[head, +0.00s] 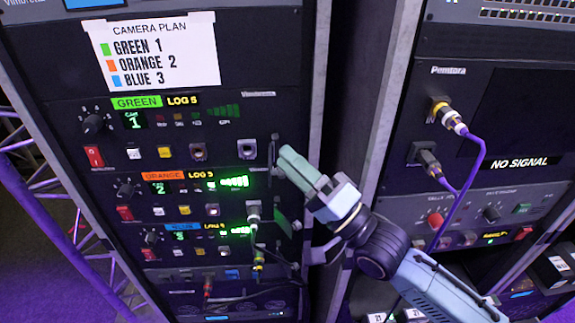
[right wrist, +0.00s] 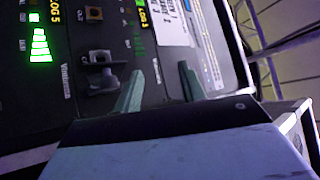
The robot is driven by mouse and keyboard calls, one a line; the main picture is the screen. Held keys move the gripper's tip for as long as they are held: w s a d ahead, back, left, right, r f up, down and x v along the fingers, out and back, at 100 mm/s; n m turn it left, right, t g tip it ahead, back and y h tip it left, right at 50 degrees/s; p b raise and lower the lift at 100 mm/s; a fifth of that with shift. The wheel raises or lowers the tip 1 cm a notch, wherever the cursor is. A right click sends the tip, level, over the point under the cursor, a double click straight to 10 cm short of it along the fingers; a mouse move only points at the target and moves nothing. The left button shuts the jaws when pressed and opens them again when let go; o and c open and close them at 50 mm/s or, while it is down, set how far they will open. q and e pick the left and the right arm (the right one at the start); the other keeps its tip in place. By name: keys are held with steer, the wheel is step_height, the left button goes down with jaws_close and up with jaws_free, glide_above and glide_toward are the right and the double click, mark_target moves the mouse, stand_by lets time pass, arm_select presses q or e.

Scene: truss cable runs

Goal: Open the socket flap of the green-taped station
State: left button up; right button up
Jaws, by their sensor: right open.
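The green-taped station (head: 140,102) is the top one in the left rack, with its green label beside a yellow LOG 5 display. Its socket (head: 247,149) is at the right of its lower row and looks uncovered. A dark flap (head: 275,147) stands out from the panel just right of the socket; how far it is swung is hard to tell. The socket (right wrist: 98,57) and flap (right wrist: 103,80) also show in the right wrist view. My right gripper (head: 284,160) is open and empty beside the flap, its fingers (right wrist: 162,74) apart from it. My left gripper is out of view.
A camera plan sheet (head: 155,52) is above. The right rack (head: 450,90) holds purple cables; a dark gap separates the racks.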

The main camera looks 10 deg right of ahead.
mark_target(283, 173)
steer(key=s+d+f+m+t+h+b, duration=0.2)
steer(key=s+f+m+t+h+b, duration=0.4)
steer(key=f+h, duration=0.4)
arm_select(q)
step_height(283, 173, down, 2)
steer(key=p, duration=0.5)
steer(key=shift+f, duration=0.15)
arm_select(e)
steer(key=shift+m+y, duration=0.5)
steer(key=shift+m, duration=0.1)
steer(key=x, duration=0.8)
steer(key=f+x, duration=0.1)
steer(key=x, duration=0.3)
steer(key=shift+w, duration=0.25)
jaws_close()
